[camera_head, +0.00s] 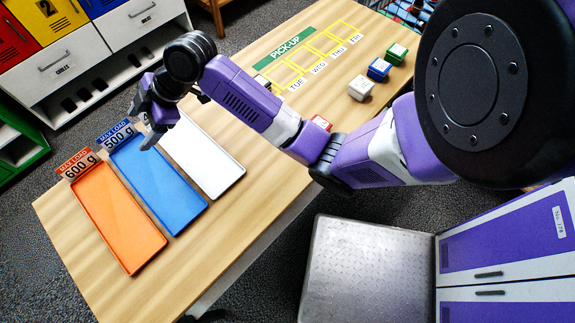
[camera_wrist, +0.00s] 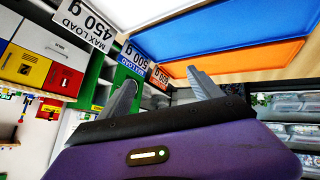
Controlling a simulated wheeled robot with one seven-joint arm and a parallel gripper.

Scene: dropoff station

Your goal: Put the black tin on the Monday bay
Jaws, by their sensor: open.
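A small black thing (camera_head: 262,80), probably the black tin, shows just beyond my forearm at the left end of the yellow bay row. My arm hides part of it and the Monday label. It seems to be in or at the first bay, but I cannot tell how it sits. The bays labelled TUE, WED (camera_head: 318,68), THU and FRI lie to its right and look empty. My gripper (camera_head: 152,128) is above the far ends of the trays, well left of the bays. In the wrist view my gripper (camera_wrist: 163,88) is open with nothing between its fingers.
White (camera_head: 215,165), blue (camera_head: 155,185) and orange (camera_head: 120,220) trays lie on the left of the table, looking empty. White (camera_head: 361,88), blue (camera_head: 379,69) and green (camera_head: 397,54) tins stand right of the bays. A red thing (camera_head: 321,123) is partly hidden by my arm.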

